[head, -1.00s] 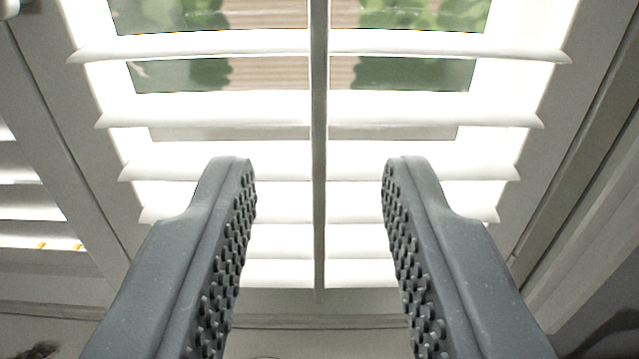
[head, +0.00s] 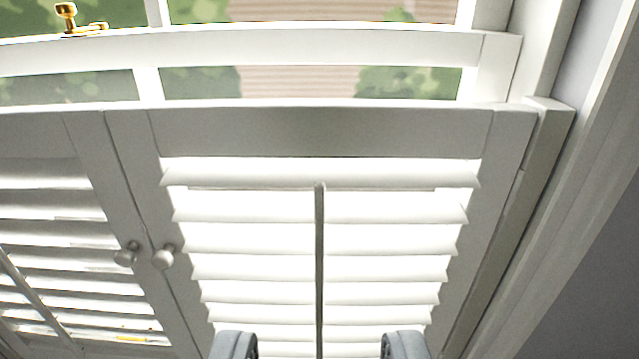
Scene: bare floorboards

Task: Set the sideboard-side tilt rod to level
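A thin tilt rod (head: 319,265) runs down the middle of the right shutter panel, in front of its white slats (head: 250,238). Bright gaps show between these slats; I cannot tell their exact angle. A second tilt rod (head: 38,298) shows on the left panel at the lower left. No sideboard is in view, so I cannot tell which rod is on its side. My gripper (head: 319,346) is open, with only its fingertips showing at the bottom edge. The right panel's rod appears between the fingertips, apart from both. The rod's lower end is out of view.
Two round knobs (head: 163,257) sit on the meeting stiles of the panels. The window above has a white rail (head: 320,48) and a brass catch (head: 66,14) at upper left. A white frame (head: 548,140) and wall border the right side.

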